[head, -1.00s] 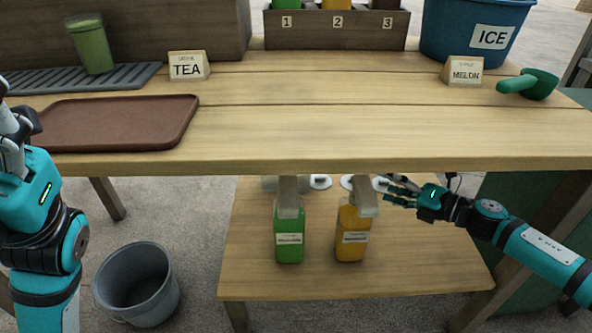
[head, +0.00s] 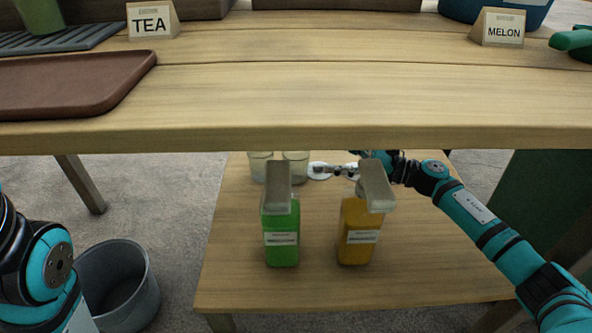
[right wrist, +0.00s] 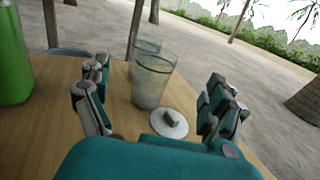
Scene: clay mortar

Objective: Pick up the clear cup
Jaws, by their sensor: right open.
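Two clear cups stand upright on the lower shelf. In the head view they show at the back, one at left (head: 258,168) and one at right (head: 295,168), partly hidden by the upper table edge. In the right wrist view the nearer clear cup (right wrist: 152,82) stands ahead of my right gripper, and the farther cup (right wrist: 146,48) is partly behind it. My right gripper (head: 345,169) is open and empty, to the right of the cups, with its fingers spread on both sides of the nearer cup's line. My left gripper is out of view; only part of that arm shows.
A green bottle (head: 282,238) and an orange bottle (head: 357,238) stand in front on the lower shelf (head: 240,285). A white lid with a grey knob (right wrist: 170,122) lies near the cup. The upper table (head: 300,90) overhangs. A grey bucket (head: 120,285) stands on the floor.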

